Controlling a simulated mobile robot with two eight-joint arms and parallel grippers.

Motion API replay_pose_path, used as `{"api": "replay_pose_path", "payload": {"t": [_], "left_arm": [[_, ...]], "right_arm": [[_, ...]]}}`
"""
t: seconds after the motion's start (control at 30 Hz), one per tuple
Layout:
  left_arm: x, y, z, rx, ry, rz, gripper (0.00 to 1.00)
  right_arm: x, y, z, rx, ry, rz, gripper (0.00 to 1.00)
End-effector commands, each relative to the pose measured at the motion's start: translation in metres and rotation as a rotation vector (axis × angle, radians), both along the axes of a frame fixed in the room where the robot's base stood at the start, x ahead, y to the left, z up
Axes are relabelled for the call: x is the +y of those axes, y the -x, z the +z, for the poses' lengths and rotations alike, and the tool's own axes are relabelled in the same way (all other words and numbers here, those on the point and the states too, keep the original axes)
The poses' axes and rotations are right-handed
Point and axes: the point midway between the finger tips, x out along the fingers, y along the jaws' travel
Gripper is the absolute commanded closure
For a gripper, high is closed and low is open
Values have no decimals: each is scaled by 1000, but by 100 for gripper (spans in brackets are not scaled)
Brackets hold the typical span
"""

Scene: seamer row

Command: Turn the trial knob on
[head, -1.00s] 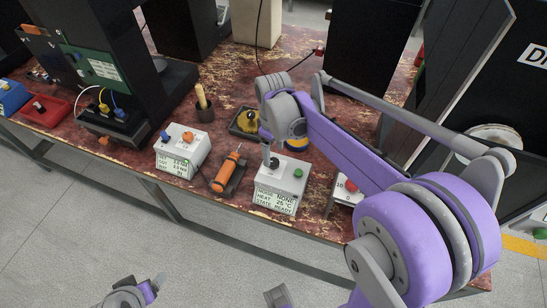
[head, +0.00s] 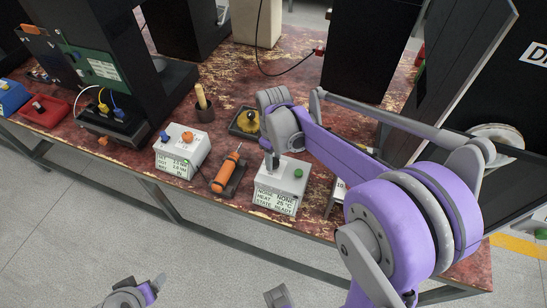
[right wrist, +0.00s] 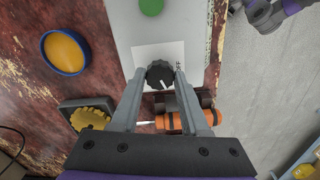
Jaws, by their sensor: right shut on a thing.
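A small black knob (right wrist: 160,74) with a white pointer mark sits on a white label on top of a white box. My right gripper (right wrist: 161,82) is shut on the knob from above, one finger on each side. In the head view its fingers (head: 271,161) reach down to the box top. Part of my left gripper (head: 150,288) shows at the lower left, away from the bench; its jaw opening is unclear.
An orange screwdriver (head: 226,172) lies in a dark holder left of the box. Another white box (head: 181,150) with blue and orange knobs stands farther left. A yellow part in a black tray (head: 245,122) and a blue-rimmed yellow disc (right wrist: 65,52) lie nearby.

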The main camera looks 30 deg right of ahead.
Motion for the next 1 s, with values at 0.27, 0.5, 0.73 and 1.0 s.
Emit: {"api": "replay_pose_path", "payload": {"t": [0.27, 0.5, 0.73, 1.0], "left_arm": [[0, 0, 0, 0, 0, 0, 20], [0, 0, -2, 1, 0, 0, 20], [0, 0, -2, 1, 0, 0, 20], [0, 0, -2, 1, 0, 0, 20]], "right_arm": [[0, 0, 0, 0, 0, -46, 100], [0, 0, 0, 1, 0, -293, 100], [0, 0, 0, 1, 1, -399, 100], [0, 0, 0, 1, 0, -399, 50]]}}
